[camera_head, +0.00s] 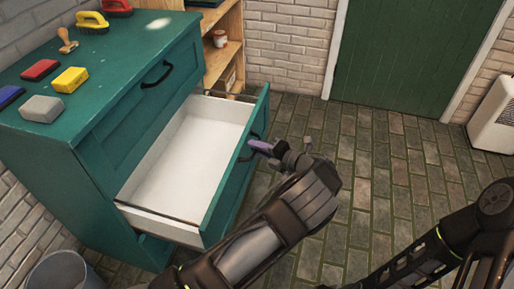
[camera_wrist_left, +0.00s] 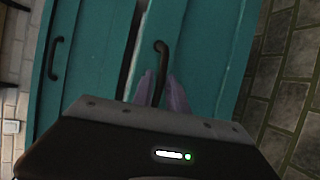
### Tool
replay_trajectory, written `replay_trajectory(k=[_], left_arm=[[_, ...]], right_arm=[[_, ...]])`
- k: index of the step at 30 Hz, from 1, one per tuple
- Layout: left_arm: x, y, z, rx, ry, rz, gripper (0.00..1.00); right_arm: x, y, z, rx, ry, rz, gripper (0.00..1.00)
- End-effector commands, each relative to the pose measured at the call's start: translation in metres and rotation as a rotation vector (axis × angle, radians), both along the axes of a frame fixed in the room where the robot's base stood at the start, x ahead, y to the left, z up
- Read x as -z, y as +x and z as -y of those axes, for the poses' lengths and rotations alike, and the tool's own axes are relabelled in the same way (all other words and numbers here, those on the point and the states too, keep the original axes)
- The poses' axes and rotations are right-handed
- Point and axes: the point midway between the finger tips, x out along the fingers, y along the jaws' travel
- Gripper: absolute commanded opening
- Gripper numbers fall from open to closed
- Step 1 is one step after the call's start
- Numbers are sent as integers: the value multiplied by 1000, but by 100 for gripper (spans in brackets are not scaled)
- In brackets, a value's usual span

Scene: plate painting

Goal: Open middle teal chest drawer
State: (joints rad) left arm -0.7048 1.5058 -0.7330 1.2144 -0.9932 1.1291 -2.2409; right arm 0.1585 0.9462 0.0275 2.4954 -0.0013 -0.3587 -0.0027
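The teal chest (camera_head: 120,70) stands at the left in the head view. Its middle drawer (camera_head: 185,160) is pulled far out, showing a white, empty inside. The dark handle on the drawer front shows in the left wrist view (camera_wrist_left: 161,55), running between the fingers. My left gripper (camera_head: 262,147) is at the handle on the outer face of the drawer front. In the left wrist view its purple fingers (camera_wrist_left: 162,92) are close together, one on each side of the handle, and look closed on it. My right arm shows at the lower right; its gripper is out of view.
On the chest top lie a grey sponge (camera_head: 42,109), a yellow sponge (camera_head: 70,80), a red sponge (camera_head: 40,70) and brushes (camera_head: 92,22). A wooden shelf (camera_head: 225,60) stands behind. A bucket (camera_head: 62,272) is at lower left. The tiled floor (camera_head: 385,170) at right is clear.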

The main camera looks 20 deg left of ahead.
Motion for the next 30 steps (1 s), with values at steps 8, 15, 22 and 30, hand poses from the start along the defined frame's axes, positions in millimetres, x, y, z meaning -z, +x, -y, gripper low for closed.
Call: replay_trajectory(k=[8, 15, 22, 30], left_arm=[[-9, -10, 26, 2, -1, 1, 18], [-17, -24, 59, 1, -1, 0, 18], [-20, -29, 70, -1, 0, -1, 18], [-20, -29, 69, -1, -1, -1, 18]], right_arm=[[-3, 0, 0, 0, 0, 0, 36], [-6, 0, 0, 0, 0, 0, 36], [-6, 0, 0, -1, 0, 0, 36], [-6, 0, 0, -1, 0, 0, 36]])
